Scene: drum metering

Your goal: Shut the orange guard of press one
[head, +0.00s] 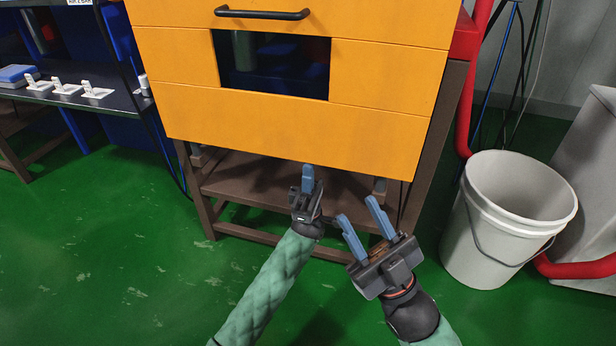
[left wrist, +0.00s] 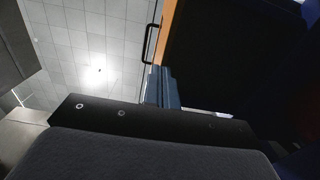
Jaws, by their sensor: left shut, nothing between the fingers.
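The orange guard (head: 290,123) of the press fills the upper middle of the head view. It hangs upright across the front of the press, with a dark window (head: 271,64) and a black bar handle (head: 262,14) near its top. My left gripper (head: 308,174) is shut and empty, just by the guard's lower edge; I cannot tell whether it touches. The left wrist view looks upward past its blue fingers (left wrist: 161,88) to the guard's edge (left wrist: 166,30) and handle (left wrist: 151,42). My right gripper (head: 361,220) is open and empty, lower and to the right, in front of the press.
A brown frame (head: 217,190) with a lower shelf stands beneath the guard. A white bucket (head: 480,235) and a red pipe (head: 466,105) are on the right. A dark shelf (head: 115,100) with small white parts is on the left. The green floor (head: 110,265) at front left is clear.

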